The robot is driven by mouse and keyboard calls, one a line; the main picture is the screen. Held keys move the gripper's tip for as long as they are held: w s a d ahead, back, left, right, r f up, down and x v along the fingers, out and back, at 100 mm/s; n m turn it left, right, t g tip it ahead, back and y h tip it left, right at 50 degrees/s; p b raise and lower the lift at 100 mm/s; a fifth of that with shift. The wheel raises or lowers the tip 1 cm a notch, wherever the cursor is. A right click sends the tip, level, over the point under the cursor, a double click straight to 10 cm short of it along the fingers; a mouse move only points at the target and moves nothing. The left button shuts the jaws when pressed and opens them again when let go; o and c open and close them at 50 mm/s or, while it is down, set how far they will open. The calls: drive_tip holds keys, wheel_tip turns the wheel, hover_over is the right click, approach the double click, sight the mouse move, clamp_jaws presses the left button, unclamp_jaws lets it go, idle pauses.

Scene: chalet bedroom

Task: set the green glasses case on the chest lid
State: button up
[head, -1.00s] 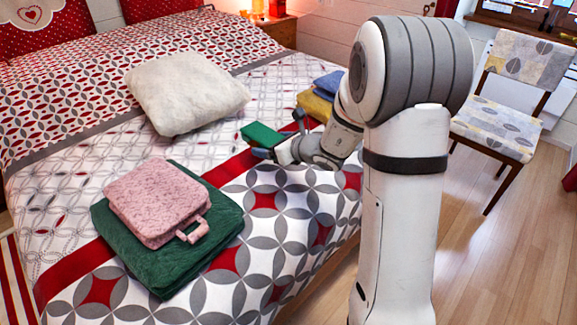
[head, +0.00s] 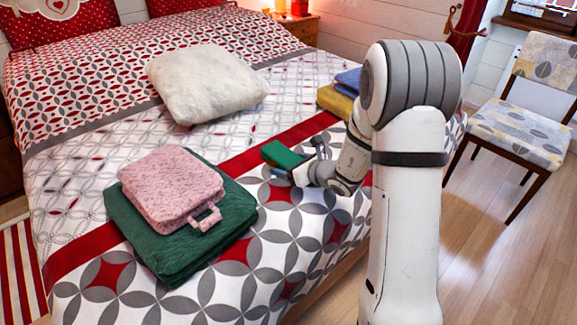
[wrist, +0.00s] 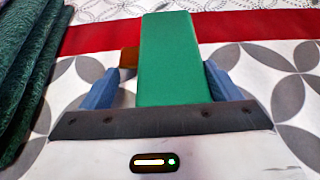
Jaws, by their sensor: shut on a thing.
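The green glasses case (head: 281,154) is held in my gripper (head: 296,170) above the bed, on the side toward me. In the wrist view the green case (wrist: 172,60) lies lengthwise between the two blue fingers of my gripper (wrist: 165,85), reaching out ahead of them. The fingers are shut on it. No chest or chest lid can be made out in these frames.
The bed (head: 260,235) fills the left. A pink case (head: 172,185) lies on a folded dark green blanket (head: 185,255). A cream pillow (head: 207,83) and folded yellow and blue cloths (head: 337,100) lie farther back. A chair (head: 520,115) stands at right; wooden floor (head: 480,250) is clear.

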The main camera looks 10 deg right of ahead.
drive_tip(key=shift+f, duration=0.2)
drive_tip(key=o, duration=1.5)
drive_tip(key=shift+r, duration=0.2)
